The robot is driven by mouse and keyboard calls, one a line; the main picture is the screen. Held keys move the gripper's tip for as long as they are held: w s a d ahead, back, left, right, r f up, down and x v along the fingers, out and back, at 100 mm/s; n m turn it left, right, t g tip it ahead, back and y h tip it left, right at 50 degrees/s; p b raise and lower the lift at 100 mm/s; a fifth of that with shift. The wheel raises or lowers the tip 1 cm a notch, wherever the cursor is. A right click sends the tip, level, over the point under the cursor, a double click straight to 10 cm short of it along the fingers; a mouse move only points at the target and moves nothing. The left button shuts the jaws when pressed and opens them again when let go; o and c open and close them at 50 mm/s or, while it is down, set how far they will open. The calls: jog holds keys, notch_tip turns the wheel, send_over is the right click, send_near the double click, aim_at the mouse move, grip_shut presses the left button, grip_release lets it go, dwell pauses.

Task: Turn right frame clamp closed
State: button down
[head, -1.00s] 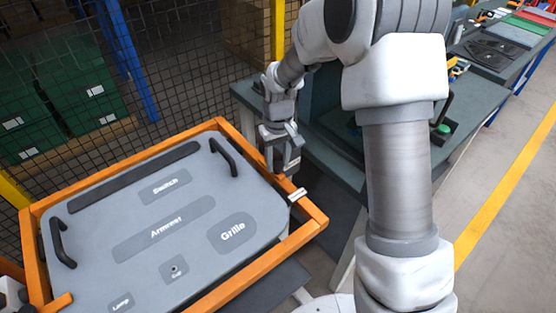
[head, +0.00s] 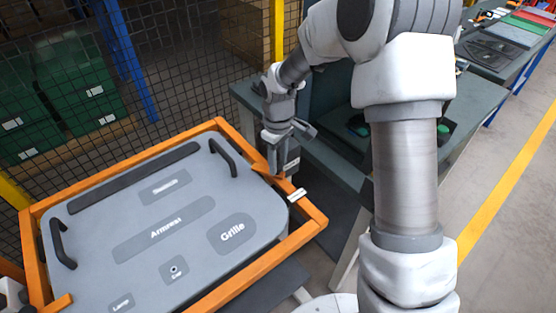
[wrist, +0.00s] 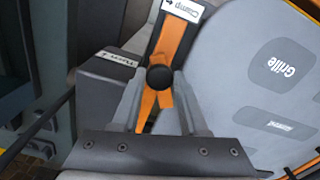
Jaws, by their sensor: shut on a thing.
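The right frame clamp has a black round knob (wrist: 160,78), which sits between my fingertips in the wrist view. My gripper (wrist: 158,82) is shut on this knob. In the head view my gripper (head: 277,172) points down at the right rail of the orange frame (head: 312,212), near the panel's upper right corner. An orange piece (head: 262,170) shows beside the fingers there, at the panel's edge. The knob is hidden in the head view. A white label reading "Clamp" (wrist: 184,9) lies on the orange rail. How far the clamp is turned I cannot tell.
The grey panel (head: 130,255) with black handles lies in the frame. A dark block with a label (wrist: 118,58) is beside the clamp. A workbench (head: 340,160) stands close to the right of my gripper. A mesh fence (head: 180,90) is behind.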

aim_at(278, 166)
jog(key=shift+w+r, duration=0.1)
dwell(0.3)
jog(key=shift+c, duration=2.2)
grip_release()
notch_tip(278, 166, up, 17)
jog(key=shift+r, duration=0.2)
